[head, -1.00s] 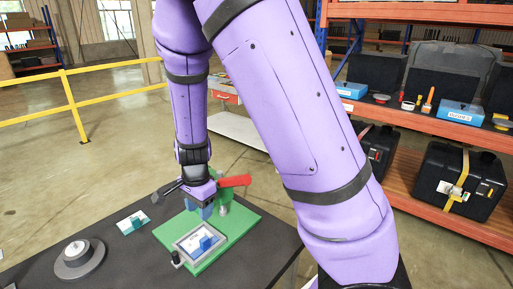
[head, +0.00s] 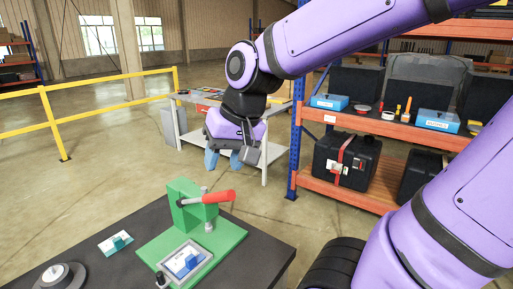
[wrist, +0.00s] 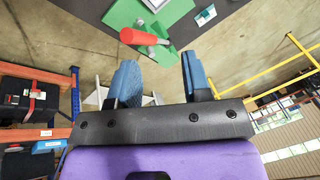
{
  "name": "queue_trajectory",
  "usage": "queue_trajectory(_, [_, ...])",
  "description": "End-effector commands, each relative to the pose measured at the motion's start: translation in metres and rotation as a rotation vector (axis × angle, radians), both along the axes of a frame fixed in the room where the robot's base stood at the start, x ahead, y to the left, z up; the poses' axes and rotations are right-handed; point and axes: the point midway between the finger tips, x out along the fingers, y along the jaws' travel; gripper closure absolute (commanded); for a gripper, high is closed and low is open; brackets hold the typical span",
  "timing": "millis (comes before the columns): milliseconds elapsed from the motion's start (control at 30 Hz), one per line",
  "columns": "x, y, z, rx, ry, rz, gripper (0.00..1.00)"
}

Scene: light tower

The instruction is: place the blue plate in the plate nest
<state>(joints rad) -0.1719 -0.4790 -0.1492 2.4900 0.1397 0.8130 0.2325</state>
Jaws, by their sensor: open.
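A pale plate with a blue upright block (head: 190,262) lies inside the grey-rimmed nest (head: 170,270) on the green base (head: 228,236). It looks seated within the rim, but I cannot tell if it is fully flat. A second pale plate with a teal block (head: 116,243) lies on the dark table left of the base. My gripper (head: 224,160) is open and empty, raised above and beyond the base, clear of both plates. Its blue fingers (wrist: 160,82) stand apart with nothing between them in the wrist view.
A green clamp (head: 188,205) with a red handle (head: 207,197) stands at the back of the base. A round grey disc (head: 60,277) sits at the table's front left. A grey workbench (head: 200,133) and an orange shelf (head: 352,197) stand beyond the table.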

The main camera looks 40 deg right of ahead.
Motion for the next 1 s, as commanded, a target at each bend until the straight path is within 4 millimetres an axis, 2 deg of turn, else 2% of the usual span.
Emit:
queue_trajectory(33, [-0.012,-0.004,0.009,-0.034,-0.038,0.033,0.56])
queue_trajectory(200, [-0.046,-0.013,0.029,-0.164,-0.126,0.145,0.56])
queue_trajectory(400, [-0.067,-0.018,0.038,-0.264,-0.169,0.211,0.56])
queue_trajectory(1000, [-0.07,-0.018,0.039,-0.28,-0.173,0.221,0.56])
